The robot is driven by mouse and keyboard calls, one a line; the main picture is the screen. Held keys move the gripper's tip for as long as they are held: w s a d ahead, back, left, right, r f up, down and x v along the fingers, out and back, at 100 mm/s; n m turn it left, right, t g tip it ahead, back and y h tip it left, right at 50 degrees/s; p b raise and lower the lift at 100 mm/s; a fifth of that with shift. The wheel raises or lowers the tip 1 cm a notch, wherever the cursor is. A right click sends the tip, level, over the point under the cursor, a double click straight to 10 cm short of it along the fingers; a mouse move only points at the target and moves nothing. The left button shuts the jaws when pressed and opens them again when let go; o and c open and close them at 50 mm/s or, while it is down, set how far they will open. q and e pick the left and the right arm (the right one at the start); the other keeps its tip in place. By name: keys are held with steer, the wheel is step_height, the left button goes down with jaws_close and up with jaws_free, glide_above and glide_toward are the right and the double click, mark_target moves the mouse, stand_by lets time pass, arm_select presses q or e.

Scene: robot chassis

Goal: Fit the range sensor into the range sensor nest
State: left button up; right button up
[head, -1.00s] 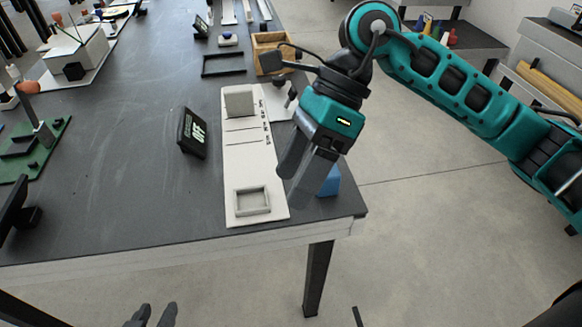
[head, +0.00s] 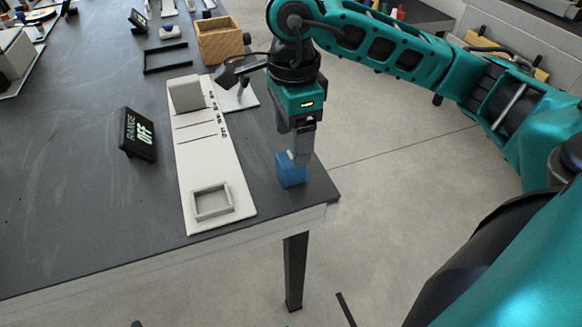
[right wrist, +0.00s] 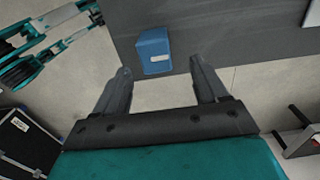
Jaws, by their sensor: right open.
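The range sensor, a small blue block (head: 291,170), stands near the table's front right corner. The nest, a raised square pale grey frame (head: 212,203), is empty at the front end of a white board (head: 190,155), left of the block. My right gripper (head: 300,157) points down at the block in the head view, its fingers overlapping it there. In the right wrist view the gripper (right wrist: 160,73) is open and empty. The blue block (right wrist: 154,50) lies just beyond the fingertips, roughly between their lines. My left gripper is not clearly seen.
A black display reading "RANGE OFF" (head: 138,134) stands left of the board. A grey upright block (head: 186,94) is at the board's far end. A wooden box (head: 219,40) and a dark frame (head: 166,58) sit behind. The table left of the display is clear.

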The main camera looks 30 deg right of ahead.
mark_target(291, 157)
steer(key=f, duration=0.4)
steer(key=shift+s+a+f+b, duration=0.2)
steer(key=shift+a+f+b, duration=0.1)
steer(key=shift+f+b, duration=0.1)
steer(key=c, duration=1.1)
